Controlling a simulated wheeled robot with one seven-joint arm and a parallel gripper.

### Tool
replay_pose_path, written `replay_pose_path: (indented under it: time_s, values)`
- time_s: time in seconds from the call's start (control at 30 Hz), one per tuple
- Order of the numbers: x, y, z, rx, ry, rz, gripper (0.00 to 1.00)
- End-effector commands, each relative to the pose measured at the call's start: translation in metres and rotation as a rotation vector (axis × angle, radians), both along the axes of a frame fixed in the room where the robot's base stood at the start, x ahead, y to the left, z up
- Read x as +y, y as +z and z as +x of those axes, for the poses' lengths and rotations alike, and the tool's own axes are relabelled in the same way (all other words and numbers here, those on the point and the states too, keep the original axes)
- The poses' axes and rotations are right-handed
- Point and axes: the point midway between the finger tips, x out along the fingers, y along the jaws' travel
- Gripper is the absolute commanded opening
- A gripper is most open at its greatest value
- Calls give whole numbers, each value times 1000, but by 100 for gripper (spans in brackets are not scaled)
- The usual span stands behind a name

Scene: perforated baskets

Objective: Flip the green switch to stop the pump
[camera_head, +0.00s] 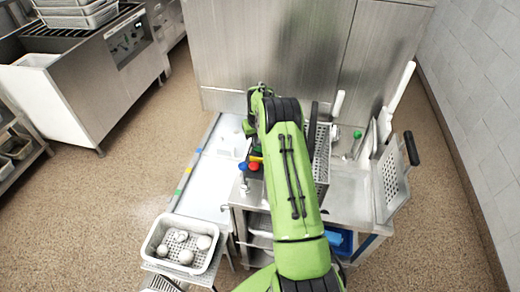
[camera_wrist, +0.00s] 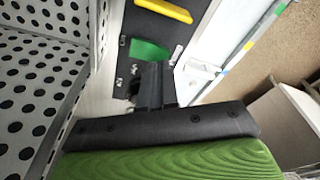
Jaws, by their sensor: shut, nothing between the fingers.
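The green switch (camera_wrist: 150,50) shows in the wrist view as a flat green piece on a dark panel (camera_wrist: 182,33). A yellow switch (camera_wrist: 165,9) sits on the same panel just above it. My gripper (camera_wrist: 151,72) is shut and empty, with its dark fingertips right at the lower edge of the green switch. I cannot tell whether they touch it. In the head view, the yellow switch (camera_head: 256,158), a red knob (camera_head: 254,166) and a blue one (camera_head: 241,166) show left of my arm. My arm hides the green switch and my fingertips there.
A perforated metal basket (camera_wrist: 35,90) stands close on the left in the wrist view. In the head view, a perforated tray (camera_head: 150,250) with several whitish round items is at lower left. A perforated basket with a black handle (camera_head: 412,149) is at right. A steel wall (camera_head: 285,50) stands behind.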

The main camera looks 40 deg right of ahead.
Motion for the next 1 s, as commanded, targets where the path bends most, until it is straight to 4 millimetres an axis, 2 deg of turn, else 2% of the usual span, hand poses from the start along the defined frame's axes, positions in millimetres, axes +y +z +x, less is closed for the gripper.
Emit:
replay_pose_path:
  time_s: [1.0]
  values:
    - [0, -17, 0, 1, 0, 0, 0]
